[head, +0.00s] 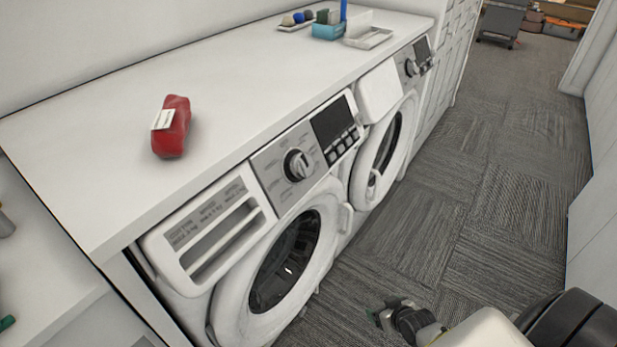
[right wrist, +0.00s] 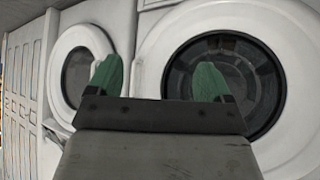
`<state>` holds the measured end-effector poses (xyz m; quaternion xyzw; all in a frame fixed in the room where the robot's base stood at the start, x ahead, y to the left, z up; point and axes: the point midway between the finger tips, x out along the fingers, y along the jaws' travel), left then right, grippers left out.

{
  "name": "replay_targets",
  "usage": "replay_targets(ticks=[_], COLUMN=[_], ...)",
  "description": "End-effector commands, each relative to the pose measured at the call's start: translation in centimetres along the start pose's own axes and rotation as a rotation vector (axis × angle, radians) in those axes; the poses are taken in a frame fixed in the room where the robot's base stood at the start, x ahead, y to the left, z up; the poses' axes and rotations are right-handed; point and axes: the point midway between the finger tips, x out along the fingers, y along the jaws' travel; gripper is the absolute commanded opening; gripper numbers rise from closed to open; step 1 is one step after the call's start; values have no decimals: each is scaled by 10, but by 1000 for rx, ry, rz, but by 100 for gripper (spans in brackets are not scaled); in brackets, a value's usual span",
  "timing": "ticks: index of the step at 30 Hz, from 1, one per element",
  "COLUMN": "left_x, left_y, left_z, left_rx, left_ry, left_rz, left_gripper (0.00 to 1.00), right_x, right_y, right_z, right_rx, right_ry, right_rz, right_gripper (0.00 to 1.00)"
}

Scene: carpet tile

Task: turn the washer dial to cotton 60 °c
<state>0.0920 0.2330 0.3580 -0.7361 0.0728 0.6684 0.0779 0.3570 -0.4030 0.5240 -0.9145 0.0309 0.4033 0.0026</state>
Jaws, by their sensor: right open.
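The near washer (head: 290,240) stands under the white counter. Its round silver dial (head: 298,164) sits on the grey control panel, left of a dark display and several buttons. The marks around the dial are too small to read. My right gripper (head: 378,316) is low over the carpet, in front of the washer and well apart from the dial. In the right wrist view its two green fingertips (right wrist: 159,80) are spread with nothing between them, before the round door (right wrist: 229,82). The dial does not show in that view. My left gripper is out of sight.
A second machine (head: 380,150) with its own dial stands further along. A red packet (head: 172,127) lies on the counter (head: 240,75). A blue box (head: 327,31) and a white tray (head: 368,38) are at its far end. The carpet aisle (head: 470,190) is clear.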

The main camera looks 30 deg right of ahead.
Motion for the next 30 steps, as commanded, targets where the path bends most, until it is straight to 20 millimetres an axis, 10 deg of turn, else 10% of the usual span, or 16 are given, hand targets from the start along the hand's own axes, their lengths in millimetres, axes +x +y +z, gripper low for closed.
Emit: replay_targets(ticks=[6, 12, 19, 30], left_x=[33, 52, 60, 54], left_y=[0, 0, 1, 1], left_z=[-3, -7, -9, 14], left_rx=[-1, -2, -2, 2], left_ry=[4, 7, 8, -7], left_rz=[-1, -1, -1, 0], left_gripper=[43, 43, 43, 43], right_x=[-46, -136, -202, -196], right_y=[17, -28, -71, -87], right_z=[-201, -317, -357, -380], right_rx=[33, 0, -39, -35], right_ry=[416, 668, 767, 779], right_rz=[-138, -362, -528, -546], right_gripper=[90, 90, 90, 90])
